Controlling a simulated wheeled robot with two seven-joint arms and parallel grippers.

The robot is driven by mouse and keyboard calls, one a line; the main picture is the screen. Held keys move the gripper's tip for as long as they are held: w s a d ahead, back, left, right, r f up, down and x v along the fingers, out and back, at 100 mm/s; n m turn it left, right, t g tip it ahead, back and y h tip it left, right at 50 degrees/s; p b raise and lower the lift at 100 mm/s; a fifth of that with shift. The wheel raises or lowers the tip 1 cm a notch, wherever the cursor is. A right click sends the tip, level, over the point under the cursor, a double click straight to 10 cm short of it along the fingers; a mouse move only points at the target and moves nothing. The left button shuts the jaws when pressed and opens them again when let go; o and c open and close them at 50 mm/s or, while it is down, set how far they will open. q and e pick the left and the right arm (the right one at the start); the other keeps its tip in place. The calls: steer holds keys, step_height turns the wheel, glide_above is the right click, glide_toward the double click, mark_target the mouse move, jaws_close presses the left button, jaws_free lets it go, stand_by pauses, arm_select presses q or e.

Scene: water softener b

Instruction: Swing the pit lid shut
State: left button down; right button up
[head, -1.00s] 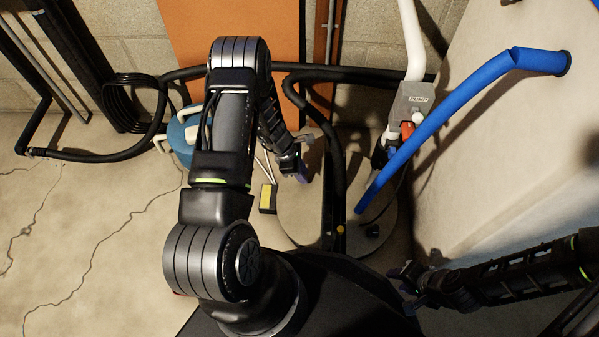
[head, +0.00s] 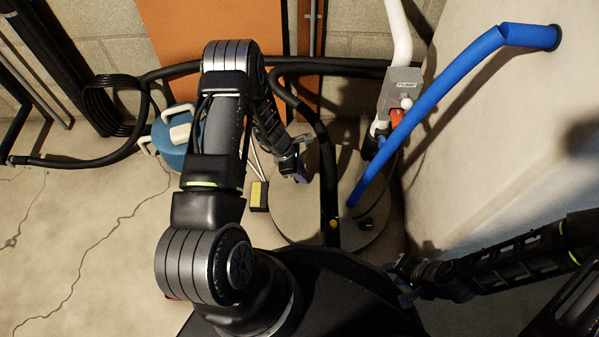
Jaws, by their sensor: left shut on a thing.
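The pit lid (head: 288,212) is a pale, half-round plate at the left side of the round pit cover, in the middle of the head view. It looks nearly level with the other half (head: 358,238), and a black hose covers most of the seam between them. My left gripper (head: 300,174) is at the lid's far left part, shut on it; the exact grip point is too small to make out. My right gripper (head: 400,280) hangs in shadow at the lower right, apart from the lid, and its jaw opening is unclear.
A blue hose (head: 430,105) runs down to the right half of the cover beside a grey pump box (head: 400,90). A black hose (head: 325,165) crosses the cover. A blue canister (head: 176,140) and a yellow-black block (head: 259,195) stand left.

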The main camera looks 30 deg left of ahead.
mark_target(309, 181)
arm_select(q)
steer(key=shift+d, duration=0.1)
steer(key=b+x, duration=0.3)
steer(key=shift+w+d+f, duration=0.2)
steer(key=shift+d+f, duration=0.1)
steer(key=c, duration=1.2)
jaws_free()
steer(key=shift+r, duration=0.15)
steer(key=shift+o, duration=0.2)
steer(key=p+v, duration=0.3)
steer(key=v, duration=0.3)
steer(key=shift+a+r+p, duration=0.15)
steer(key=shift+r+p, duration=0.15)
steer(key=shift+r, duration=0.1)
steer(key=shift+s+a+r, duration=0.15)
steer(key=shift+r, duration=0.35)
